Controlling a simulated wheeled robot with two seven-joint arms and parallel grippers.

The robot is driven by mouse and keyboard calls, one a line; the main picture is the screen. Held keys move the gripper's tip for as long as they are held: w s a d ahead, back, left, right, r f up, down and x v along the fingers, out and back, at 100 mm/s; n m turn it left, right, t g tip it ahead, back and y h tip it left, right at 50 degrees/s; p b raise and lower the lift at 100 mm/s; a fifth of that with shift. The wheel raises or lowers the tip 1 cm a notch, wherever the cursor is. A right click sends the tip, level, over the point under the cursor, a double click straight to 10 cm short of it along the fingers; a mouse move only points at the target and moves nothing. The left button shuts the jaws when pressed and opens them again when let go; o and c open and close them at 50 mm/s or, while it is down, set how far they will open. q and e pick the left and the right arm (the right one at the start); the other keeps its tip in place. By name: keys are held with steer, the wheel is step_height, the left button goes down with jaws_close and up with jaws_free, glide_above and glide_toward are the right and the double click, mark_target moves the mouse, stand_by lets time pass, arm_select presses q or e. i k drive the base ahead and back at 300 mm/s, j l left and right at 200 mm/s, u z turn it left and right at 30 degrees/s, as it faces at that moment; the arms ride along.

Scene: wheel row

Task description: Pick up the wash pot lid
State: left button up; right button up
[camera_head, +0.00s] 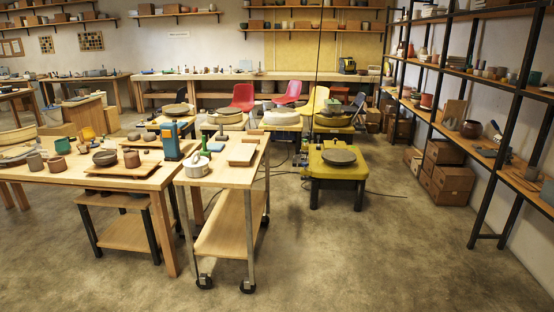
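A small whitish pot (197,167) stands on the near end of the wooden top of a wheeled cart (225,178). It looks like the wash pot. A darker shape shows at its top, but it is too small to tell whether this is a lid or the pot's opening. No separate lid can be made out for certain. Neither of my grippers is in view.
A worktable (140,183) with bowls, cups and a blue device (171,141) adjoins the cart on the left. A green bottle (204,145) stands behind the pot. A yellow pottery wheel (338,168) stands right of the cart. Open floor (370,260) lies in front and right.

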mark_target(196, 160)
steer(key=i+u, duration=0.2)
steer(key=i, duration=0.5)
steer(key=i+l+u, duration=0.25)
steer(key=i, duration=0.45)
steer(key=i+j+u, duration=0.1)
steer(key=i, duration=0.9)
steer(key=i+j+u, duration=0.1)
steer(key=i, duration=0.9)
